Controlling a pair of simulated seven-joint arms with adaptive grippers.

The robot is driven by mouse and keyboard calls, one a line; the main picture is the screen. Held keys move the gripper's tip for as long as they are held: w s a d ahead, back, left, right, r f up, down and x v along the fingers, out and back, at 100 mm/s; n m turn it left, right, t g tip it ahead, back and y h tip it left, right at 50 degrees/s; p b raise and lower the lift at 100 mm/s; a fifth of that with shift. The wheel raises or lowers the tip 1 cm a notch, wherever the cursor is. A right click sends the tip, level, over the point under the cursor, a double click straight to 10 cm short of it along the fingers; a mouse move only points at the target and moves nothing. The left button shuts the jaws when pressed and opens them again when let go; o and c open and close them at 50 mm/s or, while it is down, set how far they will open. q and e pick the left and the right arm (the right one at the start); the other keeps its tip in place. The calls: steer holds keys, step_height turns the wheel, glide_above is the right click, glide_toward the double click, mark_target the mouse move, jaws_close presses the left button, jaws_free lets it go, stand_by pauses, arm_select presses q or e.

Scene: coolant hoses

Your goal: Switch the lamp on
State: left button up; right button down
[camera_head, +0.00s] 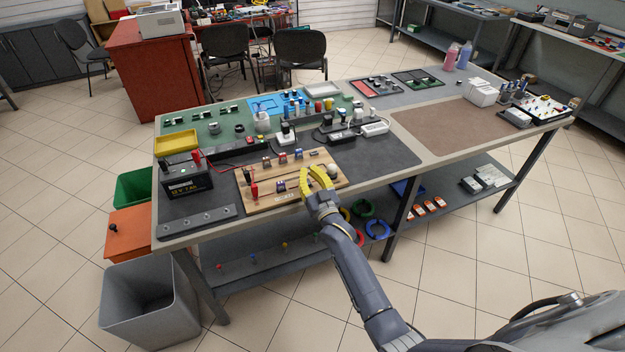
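A wooden board (283,198) lies near the front edge of the workbench. It carries several small terminals or switches, among them a red-handled part (254,190) at its left end. A small pale round part (332,170), possibly the lamp's bulb, is at the board's right end; I cannot tell whether it is lit. A black battery (187,180) with red and black terminals stands left of the board, with a red wire running towards it. My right gripper (317,176), with yellow fingers, is over the board's front right part, beside the pale part. Its finger gap is unclear. My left gripper is out of view.
A yellow tray (177,142) stands behind the battery. A grey rail (195,223) lies along the front left edge. Power strips and chargers (340,128) are behind the board. The brown mat (440,128) at right is clear.

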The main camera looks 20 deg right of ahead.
mark_target(310, 189)
steer(key=shift+s+f, duration=0.15)
steer(key=shift+f, duration=0.7)
steer(key=shift+s+f, duration=0.15)
steer(key=shift+f, duration=0.65)
steer(key=shift+s+f, duration=0.2)
steer(key=shift+f, duration=0.35)
steer(key=shift+r, duration=0.45)
steer(key=r, duration=0.2)
steer(key=shift+s+r, duration=0.2)
steer(key=shift+r, duration=0.15)
steer(key=f+v, duration=0.2)
steer(key=v, duration=0.7)
steer(key=shift+s+d, duration=0.1)
